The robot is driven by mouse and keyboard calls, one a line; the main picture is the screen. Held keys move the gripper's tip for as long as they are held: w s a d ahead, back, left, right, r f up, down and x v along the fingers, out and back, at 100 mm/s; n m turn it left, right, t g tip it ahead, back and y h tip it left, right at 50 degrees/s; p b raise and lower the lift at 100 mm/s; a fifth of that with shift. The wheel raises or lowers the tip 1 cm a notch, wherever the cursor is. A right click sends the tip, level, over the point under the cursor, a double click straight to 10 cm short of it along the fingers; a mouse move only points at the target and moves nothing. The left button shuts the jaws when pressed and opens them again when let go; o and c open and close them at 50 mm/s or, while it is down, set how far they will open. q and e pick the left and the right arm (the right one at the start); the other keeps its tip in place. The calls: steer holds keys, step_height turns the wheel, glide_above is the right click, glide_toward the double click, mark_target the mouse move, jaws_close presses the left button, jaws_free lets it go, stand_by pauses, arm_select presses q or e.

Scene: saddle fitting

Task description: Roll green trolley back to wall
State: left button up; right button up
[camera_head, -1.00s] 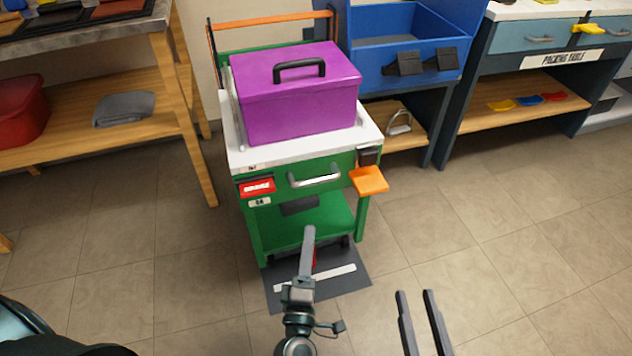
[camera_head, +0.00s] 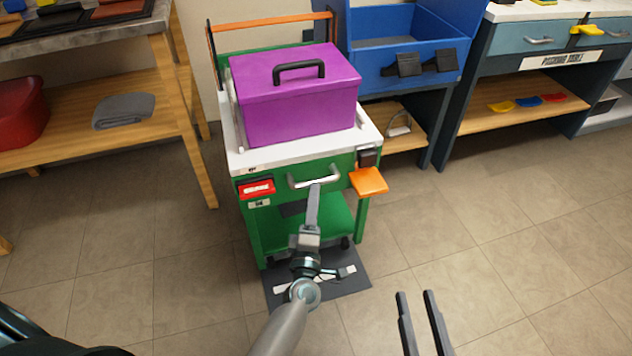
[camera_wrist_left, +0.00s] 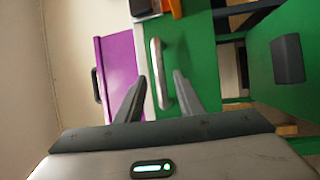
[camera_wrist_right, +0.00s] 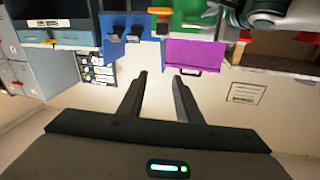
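The green trolley (camera_head: 312,226) stands on a dark floor mat (camera_head: 350,283), close to the wall. A purple box (camera_head: 300,100) with a black handle sits on its white top. The silver drawer handle (camera_head: 314,178) is on the trolley's front. My left gripper (camera_head: 314,190) is just in front of that handle. In the left wrist view, the open fingers (camera_wrist_left: 158,90) lie on either side of the handle (camera_wrist_left: 160,72); I cannot tell whether they touch it. My right gripper (camera_head: 416,296) is open and empty above the floor at the front, well away from the trolley.
An orange flap (camera_head: 368,181) juts from the trolley's front right corner. A wooden-shelved table (camera_head: 190,120) stands at left. A blue bin (camera_head: 425,65) and a packing table (camera_head: 468,95) stand at right. The floor (camera_head: 500,240) at front right is clear.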

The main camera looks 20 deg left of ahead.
mark_target(316, 179)
arm_select(q)
steer(key=shift+x, duration=2.8)
jaws_close()
